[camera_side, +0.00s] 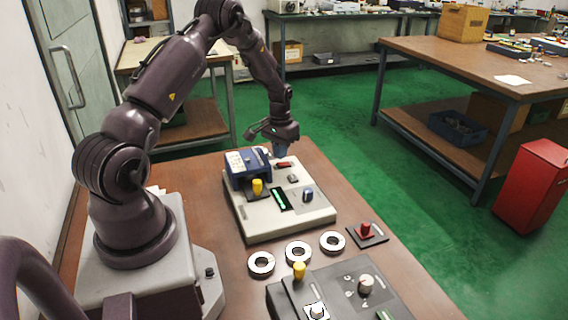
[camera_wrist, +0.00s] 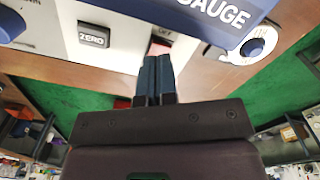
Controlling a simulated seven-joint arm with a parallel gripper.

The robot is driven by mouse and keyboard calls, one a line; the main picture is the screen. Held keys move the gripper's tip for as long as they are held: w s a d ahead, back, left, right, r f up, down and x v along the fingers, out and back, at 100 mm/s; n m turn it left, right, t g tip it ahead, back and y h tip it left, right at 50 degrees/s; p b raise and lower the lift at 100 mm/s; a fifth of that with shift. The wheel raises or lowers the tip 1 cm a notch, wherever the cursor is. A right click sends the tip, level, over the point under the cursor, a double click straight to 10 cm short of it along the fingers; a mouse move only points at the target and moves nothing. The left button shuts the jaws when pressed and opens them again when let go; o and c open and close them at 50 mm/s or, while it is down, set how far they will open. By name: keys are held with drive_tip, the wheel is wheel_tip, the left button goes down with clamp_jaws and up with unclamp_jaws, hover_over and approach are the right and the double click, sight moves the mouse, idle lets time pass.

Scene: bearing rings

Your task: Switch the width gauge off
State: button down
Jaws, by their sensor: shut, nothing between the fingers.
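The width gauge is a cream box (camera_side: 290,222) on the bench, with a blue block, a lit green display (camera_side: 280,199) and a red switch (camera_side: 284,164) at its far edge. My gripper (camera_side: 280,154) is shut and empty, pointing down just above the switch end. In the wrist view the shut fingers (camera_wrist: 158,60) are right at the red switch (camera_wrist: 158,47), beside lettering that seems to read "OFF". The fingers partly cover the switch; I cannot tell whether they touch it. A dark ZERO button (camera_wrist: 94,36) sits to its left.
A blue block (camera_side: 246,168) and a yellow knob (camera_side: 257,186) stand on the gauge, with a blue knob (camera_side: 308,194) at right. Several bearing rings (camera_side: 298,252) lie in front. A red button (camera_side: 366,229) and a grey control box (camera_side: 350,285) are nearer the camera.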

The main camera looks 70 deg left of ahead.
sight(280, 164)
drive_tip(key=shift+f, duration=1.25)
idle(0.6)
drive_tip(key=shift+r, duration=3.55)
drive_tip(key=s+d+r+m+t, duration=0.2)
drive_tip(key=s+d+r, duration=0.3)
drive_tip(key=d+r, duration=0.3)
drive_tip(key=s+d+r+m+t, duration=0.1)
drive_tip(key=s+d+r+m, duration=0.1)
drive_tip(key=s+d+r, duration=0.3)
drive_tip(key=s+d+r+m+t, duration=0.2)
drive_tip(key=s+d+r, duration=0.4)
drive_tip(key=d+r, duration=0.5)
drive_tip(key=d, duration=0.7)
drive_tip(key=shift+r+t, duration=0.3)
drive_tip(key=shift+d, duration=0.1)
